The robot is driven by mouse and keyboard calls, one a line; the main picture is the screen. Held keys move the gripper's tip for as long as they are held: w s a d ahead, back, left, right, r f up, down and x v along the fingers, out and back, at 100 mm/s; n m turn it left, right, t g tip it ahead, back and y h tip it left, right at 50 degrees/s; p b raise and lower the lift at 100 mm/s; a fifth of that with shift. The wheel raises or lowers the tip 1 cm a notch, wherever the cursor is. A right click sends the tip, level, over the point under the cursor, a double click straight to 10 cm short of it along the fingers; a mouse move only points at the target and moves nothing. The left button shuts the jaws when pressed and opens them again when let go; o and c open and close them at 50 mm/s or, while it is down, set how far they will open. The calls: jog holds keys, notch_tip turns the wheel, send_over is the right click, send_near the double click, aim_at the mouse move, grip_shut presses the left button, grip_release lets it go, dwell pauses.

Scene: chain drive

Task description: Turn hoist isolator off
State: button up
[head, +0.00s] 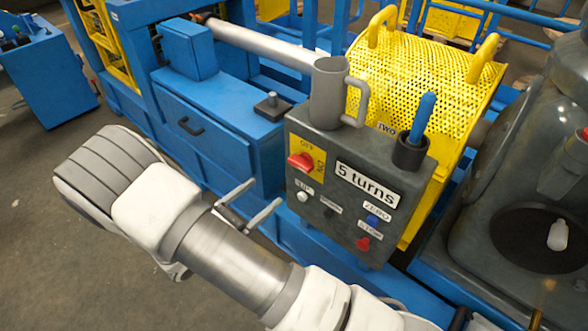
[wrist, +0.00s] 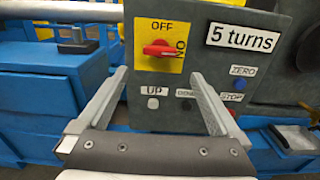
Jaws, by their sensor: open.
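The hoist isolator is a red rotary knob (wrist: 158,48) on a yellow plate (wrist: 177,65), marked OFF at the top and ON at the right side. Its grip lies about level, in line with the ON mark. In the head view the red knob (head: 301,162) is at the upper left of the dark control box (head: 340,235). My gripper (wrist: 160,75) is open and empty, in front of the box, with its fingertips below and either side of the knob in the picture. In the head view my gripper (head: 267,191) is left of and below the knob, apart from it.
Below the isolator are a white UP button (head: 302,196), a dark DOWN button, a blue ZERO button (head: 373,220) and a red STOP button (head: 362,244). A "5 turns" label (head: 367,185) is beside it. A grey mug (head: 327,95) and a blue-handled item (head: 423,115) stand on top.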

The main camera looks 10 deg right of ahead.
aim_at(297, 165)
jog(key=b+x, duration=0.1)
jog(key=x, duration=1.1)
jog(key=shift+w+d+b, duration=0.15)
jog(key=shift+d+b, duration=0.15)
jog(key=shift+b, duration=0.1)
jog(key=c, duration=1.1)
jog(key=shift+o, duration=0.2)
